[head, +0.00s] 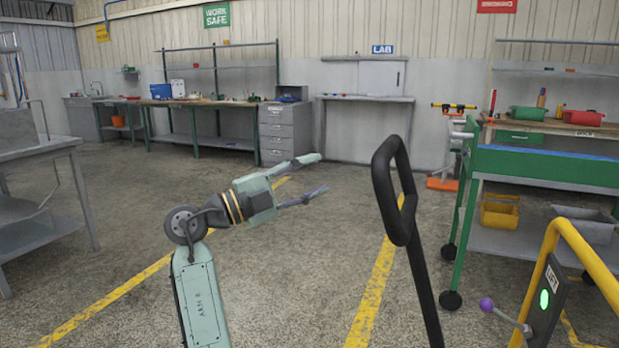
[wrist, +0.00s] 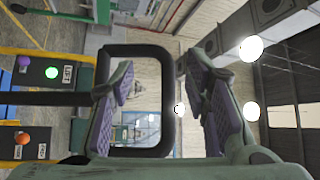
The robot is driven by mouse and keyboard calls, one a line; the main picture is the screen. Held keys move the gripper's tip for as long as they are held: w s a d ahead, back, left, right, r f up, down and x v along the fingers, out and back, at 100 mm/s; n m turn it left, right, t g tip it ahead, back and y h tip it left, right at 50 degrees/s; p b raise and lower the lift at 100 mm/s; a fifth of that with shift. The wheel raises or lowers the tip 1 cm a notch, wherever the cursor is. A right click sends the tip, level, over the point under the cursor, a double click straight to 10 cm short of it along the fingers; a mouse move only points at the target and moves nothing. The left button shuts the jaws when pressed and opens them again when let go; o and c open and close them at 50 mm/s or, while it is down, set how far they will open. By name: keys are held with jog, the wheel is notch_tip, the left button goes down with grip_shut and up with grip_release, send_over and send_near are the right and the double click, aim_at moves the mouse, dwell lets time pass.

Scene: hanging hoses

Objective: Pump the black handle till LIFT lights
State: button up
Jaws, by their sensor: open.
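The black handle (head: 400,190) is an upright loop on a long shaft, leaning in the middle right of the head view. My gripper (head: 322,174) is open and empty to its left, fingers pointing at the loop with a gap between. In the wrist view the handle loop (wrist: 168,100) stands beyond my gripper (wrist: 157,73); the left finger hides part of its near side. The LIFT lamp (head: 544,299) glows green on a dark panel on a yellow frame. The lamp (wrist: 51,72) beside the LIFT label also shows green in the wrist view.
A purple-knobbed lever (head: 487,305) sticks out left of the panel. The yellow frame (head: 590,262) stands at the lower right. A green cart (head: 540,165) with bins stands behind the handle. An orange knob (wrist: 22,138) shows in the wrist view. The floor around my gripper is clear.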

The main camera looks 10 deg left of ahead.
jog(key=v, duration=1.2)
jog(key=shift+f, duration=0.1)
